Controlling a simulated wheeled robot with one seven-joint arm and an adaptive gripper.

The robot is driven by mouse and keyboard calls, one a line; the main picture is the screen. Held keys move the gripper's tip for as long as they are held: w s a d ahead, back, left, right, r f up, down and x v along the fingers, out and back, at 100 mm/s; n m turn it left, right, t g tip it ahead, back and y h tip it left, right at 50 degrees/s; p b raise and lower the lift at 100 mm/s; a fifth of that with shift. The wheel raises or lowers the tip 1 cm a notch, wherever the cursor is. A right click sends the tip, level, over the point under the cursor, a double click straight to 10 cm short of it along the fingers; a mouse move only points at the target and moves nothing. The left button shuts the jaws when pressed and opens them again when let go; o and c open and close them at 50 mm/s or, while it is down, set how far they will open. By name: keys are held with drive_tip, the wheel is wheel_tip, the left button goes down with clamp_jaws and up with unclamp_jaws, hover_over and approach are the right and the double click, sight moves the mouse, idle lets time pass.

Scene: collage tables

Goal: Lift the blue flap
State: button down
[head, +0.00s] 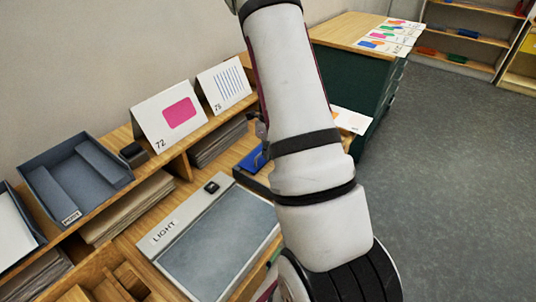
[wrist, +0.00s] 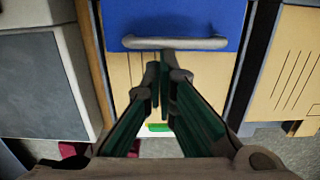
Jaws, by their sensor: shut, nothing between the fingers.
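The blue flap (wrist: 180,18) fills the top middle of the wrist view, with a grey bar handle (wrist: 205,43) along its lower edge. My gripper (wrist: 159,72) is shut and empty, its green-sided fingers angled together and pointing at the handle. The fingertips appear just below the handle's middle; I cannot tell whether they touch it. A pale wooden surface shows beneath the fingers. In the head view only a corner of the blue flap (head: 252,158) shows left of my arm, which hides the rest of it and most of my gripper.
A light box marked LIGHT (head: 215,240) lies left of the flap; its grey panel also shows in the wrist view (wrist: 42,85). Cards 72 (head: 168,118) and 75 (head: 224,86) stand on the shelf behind, beside a dark tray (head: 75,172). The floor (head: 440,190) at right is clear.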

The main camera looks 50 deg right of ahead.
drive_tip(key=shift+w+a+r+g+h+b, duration=0.1)
drive_tip(key=shift+w+r+g+h+b, duration=0.05)
drive_tip(key=shift+w+r+g+b, duration=0.4)
drive_tip(key=shift+w+a+r+g+h+b, duration=0.15)
drive_tip(key=shift+w+r+g+b, duration=0.15)
drive_tip(key=shift+w+g+b, duration=0.45)
drive_tip(key=w+g+b, duration=0.1)
drive_tip(key=r+g+b, duration=0.1)
drive_tip(key=shift+w+g, duration=0.35)
drive_tip(key=shift+g, duration=0.05)
drive_tip(key=shift+w+a+r+b, duration=0.15)
drive_tip(key=shift+w+r+b, duration=0.25)
drive_tip(key=shift+w+b, duration=0.45)
drive_tip(key=shift+w+a+r+b, duration=0.1)
drive_tip(key=shift+w+r+b, duration=0.05)
drive_tip(key=shift+w+b, duration=0.4)
drive_tip(key=shift+w+a+r+b, duration=0.1)
drive_tip(key=shift+w+r+b, duration=0.05)
drive_tip(key=shift+w+b, duration=0.35)
drive_tip(key=shift+w+a+f+b, duration=0.1)
drive_tip(key=shift+w+a+b, duration=0.1)
drive_tip(key=shift+w+b, duration=1.35)
drive_tip(key=shift+w, duration=0.25)
